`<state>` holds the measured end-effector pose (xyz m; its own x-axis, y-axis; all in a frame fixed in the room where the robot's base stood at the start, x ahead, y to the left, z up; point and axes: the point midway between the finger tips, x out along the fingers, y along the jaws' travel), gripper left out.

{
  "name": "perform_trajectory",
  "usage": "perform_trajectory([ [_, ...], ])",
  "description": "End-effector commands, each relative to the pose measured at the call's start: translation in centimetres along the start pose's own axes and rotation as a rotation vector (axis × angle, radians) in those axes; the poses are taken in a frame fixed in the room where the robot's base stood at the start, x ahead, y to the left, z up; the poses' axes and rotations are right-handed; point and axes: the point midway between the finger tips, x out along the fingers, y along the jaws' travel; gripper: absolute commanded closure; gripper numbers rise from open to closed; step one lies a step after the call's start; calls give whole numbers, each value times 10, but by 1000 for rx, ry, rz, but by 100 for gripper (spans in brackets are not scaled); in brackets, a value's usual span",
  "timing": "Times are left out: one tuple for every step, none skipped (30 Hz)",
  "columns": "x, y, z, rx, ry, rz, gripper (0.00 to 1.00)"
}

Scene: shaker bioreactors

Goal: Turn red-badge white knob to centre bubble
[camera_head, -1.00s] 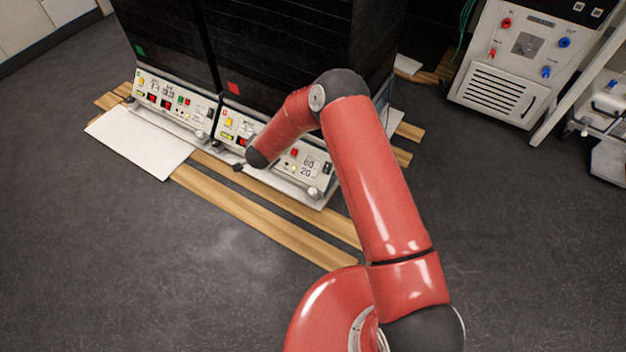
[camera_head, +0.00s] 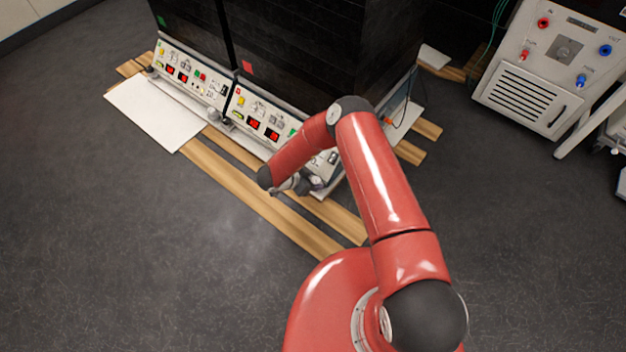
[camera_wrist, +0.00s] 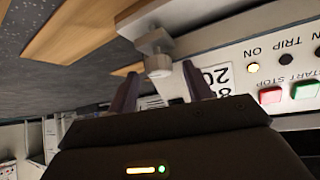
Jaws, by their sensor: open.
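The red badge (camera_head: 247,67) is on the front of the right-hand black cabinet (camera_head: 290,50). In the wrist view, a pale round knob (camera_wrist: 158,66) sits under a light bracket by the lower edge of the white control panel (camera_wrist: 240,65). My gripper (camera_wrist: 163,88) is open, with its two dark fingers apart and the knob showing between and beyond their tips. I cannot tell whether they touch it. In the head view, my gripper (camera_head: 292,184) is low at the right end of the red-badge unit, partly hidden by my arm. No level bubble can be made out.
A green badge (camera_head: 161,21) marks the left cabinet, with its own panel (camera_head: 180,76). A white board (camera_head: 155,115) and wooden planks (camera_head: 240,185) lie on the floor in front. A grey-white device (camera_head: 540,70) stands at the right. The dark floor at the front left is clear.

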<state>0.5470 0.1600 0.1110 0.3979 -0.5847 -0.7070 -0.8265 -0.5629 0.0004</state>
Motion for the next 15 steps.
perform_trajectory([
  [4, 0, 0, 0, -1, 1, 50],
  [5, 0, 0, 0, -1, 1, 50],
  [6, 0, 0, 0, -1, 0, 50],
  [7, 0, 0, 0, -1, -1, 50],
  [7, 0, 0, 0, 0, -1, 50],
  [7, 0, 0, -1, 0, -2, 50],
  [7, 0, 0, -1, 0, -2, 50],
  [7, 0, 0, -1, 0, -2, 50],
  [7, 0, 0, -1, 0, -2, 50],
  [7, 0, 0, -1, 0, -2, 50],
  [7, 0, 0, 0, 0, -2, 51],
  [7, 0, 0, 0, 0, -2, 56],
  [7, 0, 0, 0, 0, -2, 60],
  [7, 0, 0, 0, 0, -2, 64],
  [7, 0, 0, 0, 0, -2, 69],
])
